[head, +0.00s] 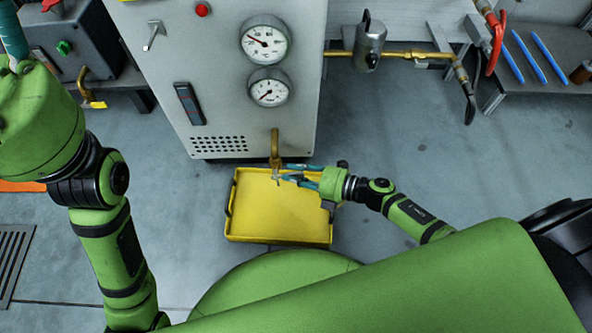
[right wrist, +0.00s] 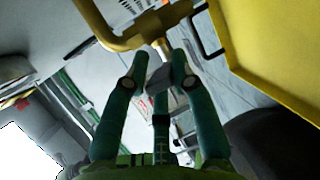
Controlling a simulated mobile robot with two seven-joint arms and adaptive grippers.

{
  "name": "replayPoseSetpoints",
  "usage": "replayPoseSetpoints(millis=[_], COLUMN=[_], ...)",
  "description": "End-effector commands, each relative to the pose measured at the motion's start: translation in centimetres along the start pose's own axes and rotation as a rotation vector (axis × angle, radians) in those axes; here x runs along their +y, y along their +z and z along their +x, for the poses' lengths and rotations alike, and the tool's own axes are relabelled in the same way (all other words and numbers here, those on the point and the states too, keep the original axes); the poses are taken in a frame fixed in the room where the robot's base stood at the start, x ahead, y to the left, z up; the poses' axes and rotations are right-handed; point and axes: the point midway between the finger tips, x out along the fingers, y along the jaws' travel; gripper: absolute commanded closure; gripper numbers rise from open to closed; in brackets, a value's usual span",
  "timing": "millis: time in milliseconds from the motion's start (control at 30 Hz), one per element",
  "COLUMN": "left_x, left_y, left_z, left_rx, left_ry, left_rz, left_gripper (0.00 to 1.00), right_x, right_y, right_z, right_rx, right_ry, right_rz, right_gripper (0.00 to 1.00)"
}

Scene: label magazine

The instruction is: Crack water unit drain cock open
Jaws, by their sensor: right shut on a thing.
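The water unit (head: 222,70) is a grey cabinet with gauges at the top middle of the head view. Its brass drain cock (head: 275,148) hangs from the lower front, and its brass body also shows at the top of the right wrist view (right wrist: 122,40). My right gripper (head: 283,176) is at the cock's lower end, shut on its small grey handle (right wrist: 159,79), which sits between the teal fingers. The fingers partly hide the handle. Of my left gripper, only a teal part (head: 13,42) shows at the top left edge; its fingertips are out of view.
A yellow tray (head: 280,228) lies on the floor below the cock. A brass pipe (head: 400,54) with a grey fitting runs right from the cabinet. A bench (head: 555,72) with blue rods stands at the far right. Grey floor is free on the right.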

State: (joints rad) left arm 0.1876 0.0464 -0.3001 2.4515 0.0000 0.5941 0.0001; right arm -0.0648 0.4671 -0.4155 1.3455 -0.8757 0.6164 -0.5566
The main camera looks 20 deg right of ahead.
Motion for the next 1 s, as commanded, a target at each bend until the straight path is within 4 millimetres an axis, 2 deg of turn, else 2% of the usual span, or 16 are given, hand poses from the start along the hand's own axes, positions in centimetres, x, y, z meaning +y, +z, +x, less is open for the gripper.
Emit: replayPoseSetpoints(millis=[33, 167, 200, 233, 533, 667, 767, 1000], left_x=[0.0, 0.0, 0.0, 0.0, 0.0, 0.0, 0.0, 0.0], left_y=[0.0, 0.0, 0.0, 0.0, 0.0, 0.0, 0.0, 0.0], left_z=[-0.1, -0.1, 0.0, 0.0, 0.0, 0.0, 0.0, 0.0], left_rx=[0.000, 0.001, 0.001, 0.001, 0.002, 0.003, 0.002, 0.002], left_ry=[0.000, 0.001, 0.001, 0.001, 0.001, 0.001, 0.001, 0.001], left_rz=[0.000, 0.000, 0.000, 0.000, 0.000, 0.001, 0.001, 0.000], left_gripper=[0.35, 0.35, 0.35, 0.35, 0.35, 0.35, 0.35, 0.35], right_x=[-0.3, -0.3, -0.3, -0.3, -0.1, -0.2, -0.3, -0.2], right_y=[0.7, 0.8, 0.8, 0.8, 0.4, 0.3, 0.3, 0.3], right_z=[-0.3, -0.3, -0.3, -0.3, -0.2, -1.0, -2.5, -7.7], right_rx=[-0.016, -0.017, -0.018, -0.017, -0.010, -0.009, -0.009, -0.008], right_ry=[-0.010, -0.010, -0.010, -0.009, -0.004, -0.005, -0.008, -0.009], right_rz=[-0.004, -0.004, -0.004, -0.004, -0.001, 0.001, -0.001, -0.001], right_gripper=[1.00, 1.00, 0.66, 0.55, 0.55, 0.55, 0.55, 0.55])
